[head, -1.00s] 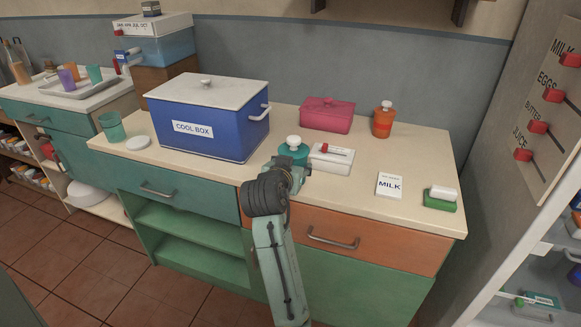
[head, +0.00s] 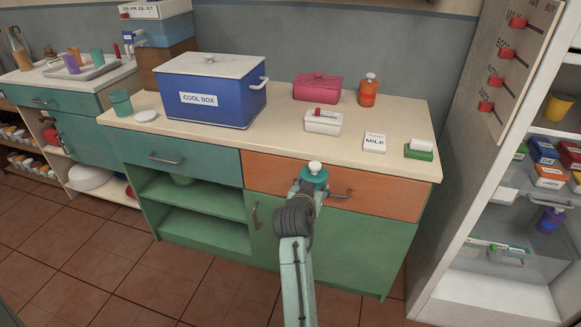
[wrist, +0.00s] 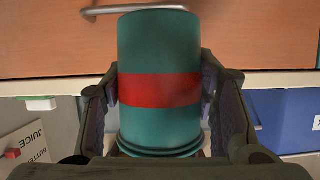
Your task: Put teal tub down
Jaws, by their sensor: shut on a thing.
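The teal tub (head: 313,178) has a white knob on its lid and is held in front of the orange drawer, off the counter's front edge. In the wrist view the tub (wrist: 160,45) shows a red band around its middle. My gripper (wrist: 160,92) is shut on the tub, with one finger on each side of it. In the head view my gripper (head: 307,188) is partly hidden by the tub and arm. The cream counter (head: 270,143) lies behind and above it.
On the counter stand a blue cool box (head: 215,97), a white butter dish (head: 323,122), a milk carton (head: 374,142), a green block (head: 419,150), a pink box (head: 318,88) and an orange jar (head: 369,92). An open fridge (head: 530,220) is at right.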

